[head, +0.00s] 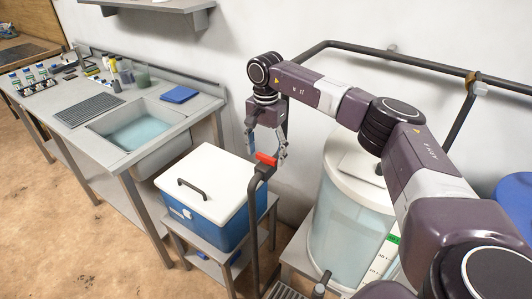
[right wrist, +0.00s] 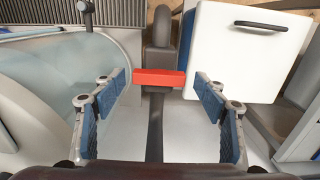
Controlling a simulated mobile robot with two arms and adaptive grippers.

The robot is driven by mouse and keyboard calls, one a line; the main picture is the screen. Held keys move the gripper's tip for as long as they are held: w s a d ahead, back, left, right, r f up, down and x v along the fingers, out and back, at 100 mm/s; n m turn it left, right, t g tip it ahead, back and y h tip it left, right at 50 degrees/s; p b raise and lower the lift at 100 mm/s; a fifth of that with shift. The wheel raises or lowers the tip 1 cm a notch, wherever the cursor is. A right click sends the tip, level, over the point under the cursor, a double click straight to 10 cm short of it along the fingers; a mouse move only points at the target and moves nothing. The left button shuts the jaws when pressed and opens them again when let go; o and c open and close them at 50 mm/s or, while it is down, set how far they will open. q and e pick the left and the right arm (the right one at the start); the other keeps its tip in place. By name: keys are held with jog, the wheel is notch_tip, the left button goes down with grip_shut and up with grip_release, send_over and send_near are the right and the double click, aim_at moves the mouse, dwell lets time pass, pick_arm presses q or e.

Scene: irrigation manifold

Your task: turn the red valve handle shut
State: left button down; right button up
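The red valve handle (head: 265,159) sits on top of a dark vertical pipe (head: 253,222) in the head view. In the right wrist view the red handle (right wrist: 159,78) lies crosswise over the dark pipe. My right gripper (head: 266,150) is above and around the handle, with its fingers spread. In the right wrist view the right gripper (right wrist: 160,92) has its blue-padded fingers on either side of the handle, with a gap at each end. The fingers do not touch it. My left gripper is not in view.
A blue cooler with a white lid (head: 209,183) stands on a low stand left of the pipe. A pale cylindrical tank (head: 336,222) stands right of it, near the wall. A dark pipe rail (head: 410,64) runs along the wall. A sink bench (head: 178,113) is at the left.

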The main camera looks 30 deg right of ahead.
aim_at(266, 156)
notch_tip(266, 156, up, 12)
dwell(0.7)
dwell(0.4)
